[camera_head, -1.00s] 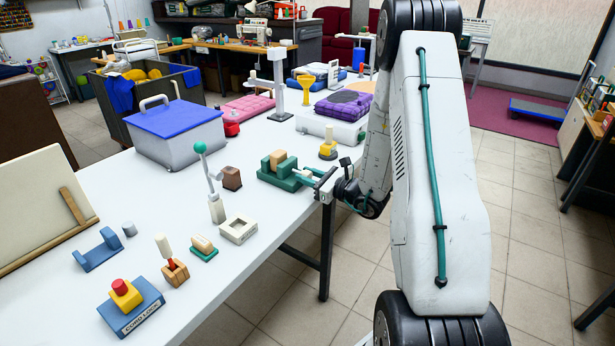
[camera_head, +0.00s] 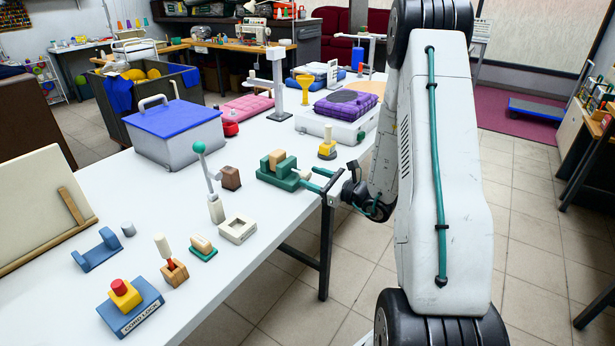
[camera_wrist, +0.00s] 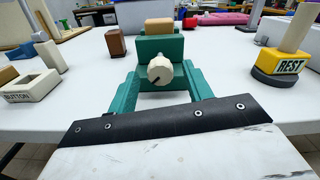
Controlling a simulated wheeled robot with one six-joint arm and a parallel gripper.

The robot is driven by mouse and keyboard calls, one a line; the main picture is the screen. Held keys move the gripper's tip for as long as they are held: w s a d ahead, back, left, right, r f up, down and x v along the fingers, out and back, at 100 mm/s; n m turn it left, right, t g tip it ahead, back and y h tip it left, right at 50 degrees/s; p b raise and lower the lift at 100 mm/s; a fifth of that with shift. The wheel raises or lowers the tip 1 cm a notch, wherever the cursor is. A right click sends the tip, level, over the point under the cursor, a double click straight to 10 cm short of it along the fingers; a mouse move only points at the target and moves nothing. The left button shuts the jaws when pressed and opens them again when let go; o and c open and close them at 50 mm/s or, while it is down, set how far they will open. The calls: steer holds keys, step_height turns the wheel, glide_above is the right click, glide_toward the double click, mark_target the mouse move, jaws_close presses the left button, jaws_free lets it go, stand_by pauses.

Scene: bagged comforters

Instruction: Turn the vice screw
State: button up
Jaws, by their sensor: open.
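The green vice (camera_head: 280,174) stands near the table's right edge, with a wooden block (camera_head: 277,158) between its jaws. In the wrist view the vice (camera_wrist: 160,46) is straight ahead, and its pale round screw knob (camera_wrist: 160,71) with a dark mark faces me. The knob (camera_head: 304,174) looks small in the head view. My gripper (camera_head: 312,180) is open at table-edge height, its teal fingers pointing at the vice. In the wrist view the fingers of my gripper (camera_wrist: 160,86) lie left and right of the knob, apart from it. How far they reach past it is unclear.
A yellow-and-black piece marked REST (camera_wrist: 280,62) stands right of the vice in the wrist view. A brown block (camera_head: 231,178) and a green-knobbed lever (camera_head: 207,180) stand left of the vice in the head view. Open floor lies right of the table.

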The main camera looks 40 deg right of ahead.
steer(key=v, duration=0.5)
steer(key=shift+s, duration=0.1)
steer(key=shift+c, duration=1.3)
steer(key=w+a+m, duration=0.1)
steer(key=w, duration=0.1)
steer(key=w+m, duration=0.2)
steer(key=w, duration=0.1)
steer(key=w+a+m, duration=0.1)
steer(key=w, duration=0.1)
steer(key=shift+w+a+f+m, duration=0.1)
steer(key=shift+w+a+m, duration=0.2)
steer(key=c, duration=0.7)
